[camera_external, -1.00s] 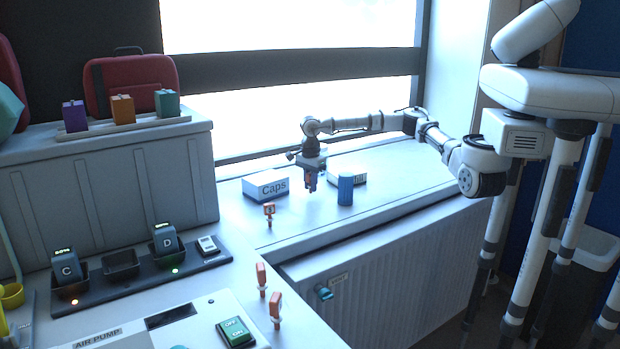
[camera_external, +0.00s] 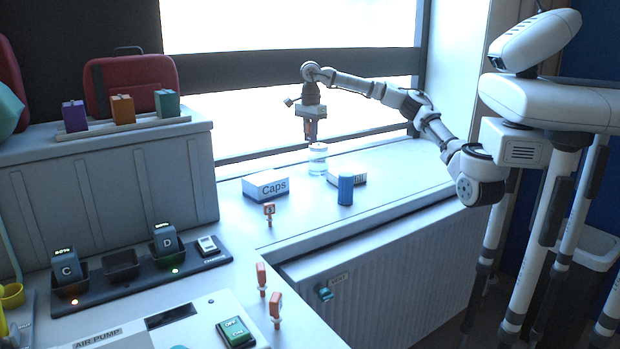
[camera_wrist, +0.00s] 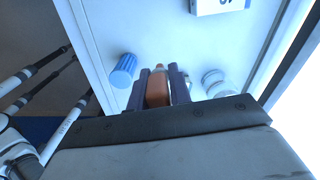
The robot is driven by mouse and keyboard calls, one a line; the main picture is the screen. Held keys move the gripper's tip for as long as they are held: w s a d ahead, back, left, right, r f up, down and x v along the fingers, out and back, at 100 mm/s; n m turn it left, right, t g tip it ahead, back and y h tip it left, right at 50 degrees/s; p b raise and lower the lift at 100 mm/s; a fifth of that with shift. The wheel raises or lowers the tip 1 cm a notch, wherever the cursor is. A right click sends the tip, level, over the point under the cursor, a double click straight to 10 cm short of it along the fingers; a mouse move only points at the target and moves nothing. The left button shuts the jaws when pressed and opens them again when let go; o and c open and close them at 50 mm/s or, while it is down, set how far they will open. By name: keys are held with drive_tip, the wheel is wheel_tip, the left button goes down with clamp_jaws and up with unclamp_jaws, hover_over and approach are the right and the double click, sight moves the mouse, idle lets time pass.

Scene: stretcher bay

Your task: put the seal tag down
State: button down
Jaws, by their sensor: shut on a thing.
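The orange seal tag (camera_wrist: 158,88) is between the fingers of my gripper (camera_wrist: 159,84) in the wrist view. In the external view my gripper (camera_external: 310,138) is shut on it and points down, raised above the window ledge (camera_external: 310,205). Only a little orange shows there between the fingers. A clear jar (camera_external: 318,160) stands on the ledge beneath my gripper; it also shows in the wrist view (camera_wrist: 213,82), right of the fingers. Other orange tags stand upright: one marked tag (camera_external: 269,209) on the ledge side, and two tags (camera_external: 261,276) (camera_external: 275,306) near the counter's edge.
A blue ribbed cylinder (camera_external: 345,189), a white Caps box (camera_external: 266,186) and another white box (camera_external: 350,176) stand near the jar. A charger rack (camera_external: 120,284) and an air pump (camera_external: 180,330) occupy the left counter. The ledge's right part is bare.

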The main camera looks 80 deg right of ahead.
drive_tip(key=w+a+r+n, duration=0.1)
drive_tip(key=w+a+n, duration=0.25)
drive_tip(key=a, duration=1.35)
drive_tip(key=w+a+r+n, duration=0.15)
drive_tip(key=a+n, duration=0.25)
drive_tip(key=a, duration=1.3)
drive_tip(key=s+a+n, duration=0.2)
drive_tip(key=s+a, duration=0.1)
drive_tip(key=a, duration=0.6)
drive_tip(key=s+a+n, duration=0.2)
drive_tip(key=a, duration=0.6)
drive_tip(key=s+a+n, duration=0.4)
drive_tip(key=s+a, duration=0.9)
drive_tip(key=a, duration=0.4)
drive_tip(key=f+p, duration=0.1)
drive_tip(key=f, duration=1.2)
drive_tip(key=shift+d, duration=0.2)
drive_tip(key=shift+f+p, duration=0.4)
drive_tip(key=shift+f, duration=2.25)
